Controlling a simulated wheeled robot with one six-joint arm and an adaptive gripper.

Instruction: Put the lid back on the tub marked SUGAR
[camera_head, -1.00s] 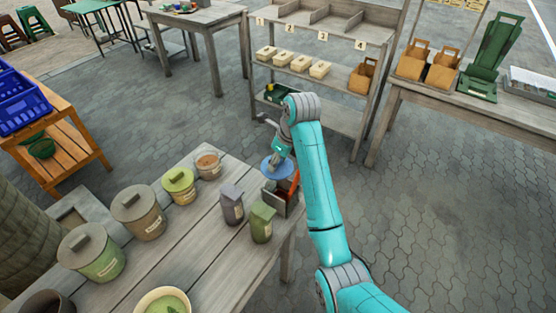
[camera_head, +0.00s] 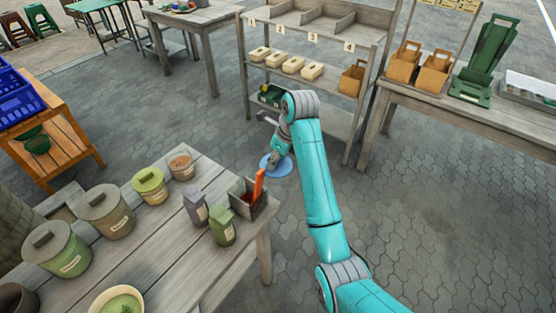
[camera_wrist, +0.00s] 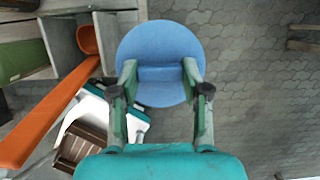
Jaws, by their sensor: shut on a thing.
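My gripper (camera_wrist: 160,95) is shut on the handle bar of a round blue lid (camera_wrist: 158,45). In the head view the lid (camera_head: 282,168) hangs in the air just past the table's far right edge, over paving. An open tub with brown contents (camera_head: 182,168) stands at the table's far end, left of the lid. Tubs with lids on, yellow-green (camera_head: 149,187), grey-brown (camera_head: 106,212) and green (camera_head: 58,250), stand in a row nearer me. Labels are too small to read, so I cannot tell which one says SUGAR.
A grey box (camera_head: 251,205) with an orange-handled tool (camera_head: 259,184) stands at the table corner near the lid. An open bowl with green contents (camera_head: 117,301) is in front. Bare planks lie between.

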